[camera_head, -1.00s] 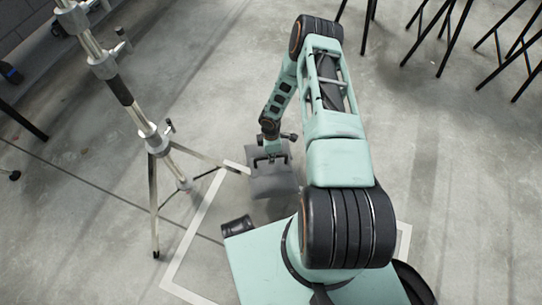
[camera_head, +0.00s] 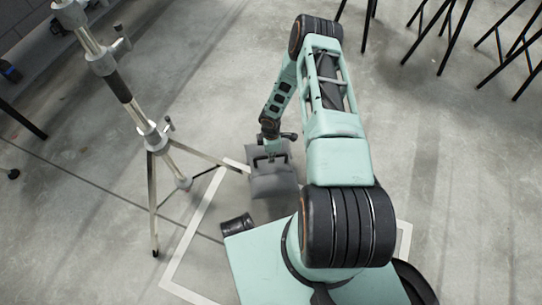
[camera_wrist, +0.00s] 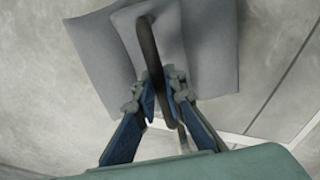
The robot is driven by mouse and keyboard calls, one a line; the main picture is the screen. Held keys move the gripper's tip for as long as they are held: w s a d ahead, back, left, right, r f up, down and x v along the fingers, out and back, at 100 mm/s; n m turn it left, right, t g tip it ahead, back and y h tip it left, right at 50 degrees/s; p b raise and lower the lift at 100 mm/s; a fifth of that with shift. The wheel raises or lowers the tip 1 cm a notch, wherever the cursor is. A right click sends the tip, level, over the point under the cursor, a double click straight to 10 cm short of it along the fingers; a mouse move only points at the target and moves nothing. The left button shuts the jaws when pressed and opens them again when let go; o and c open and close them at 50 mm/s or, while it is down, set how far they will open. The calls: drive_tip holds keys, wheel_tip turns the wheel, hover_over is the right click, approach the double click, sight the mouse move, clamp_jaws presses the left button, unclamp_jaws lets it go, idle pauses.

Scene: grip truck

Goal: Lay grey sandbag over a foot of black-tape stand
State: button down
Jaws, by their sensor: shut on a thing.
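The grey sandbag (camera_head: 273,182) hangs from my gripper (camera_head: 268,152) in the head view, to the right of the stand. In the wrist view the sandbag (camera_wrist: 205,50) fills the upper middle, and my gripper (camera_wrist: 164,98) is shut on its dark strap handle (camera_wrist: 149,48). The black-tape stand (camera_head: 142,115) is a silver tripod with a black band on its column. One foot (camera_head: 215,157) reaches right toward the sandbag, its tip close to the bag's left side. Whether they touch cannot be told. Another leg (camera_head: 153,205) comes down at the front.
White floor tape (camera_head: 190,230) forms a corner below the sandbag. Black stand legs (camera_head: 455,30) crowd the upper right. A dark leg (camera_head: 22,122) shows at the left edge. Open concrete floor (camera_head: 200,85) lies behind the stand.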

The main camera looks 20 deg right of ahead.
sight(271, 165)
drive_tip(key=shift+w+f+b, duration=0.15)
drive_tip(key=shift+f+b, duration=2.15)
drive_tip(key=shift+f, duration=0.35)
drive_tip(key=c, duration=1.9)
unclamp_jaws()
drive_tip(key=shift+a, duration=0.1)
drive_tip(key=shift+s+f, duration=0.2)
drive_tip(key=shift+s, duration=0.05)
drive_tip(key=shift+w+r, duration=0.1)
drive_tip(key=shift+r, duration=0.35)
wheel_tip(271, 165, up, 11)
drive_tip(key=shift+r, duration=0.2)
drive_tip(key=shift+w, duration=0.1)
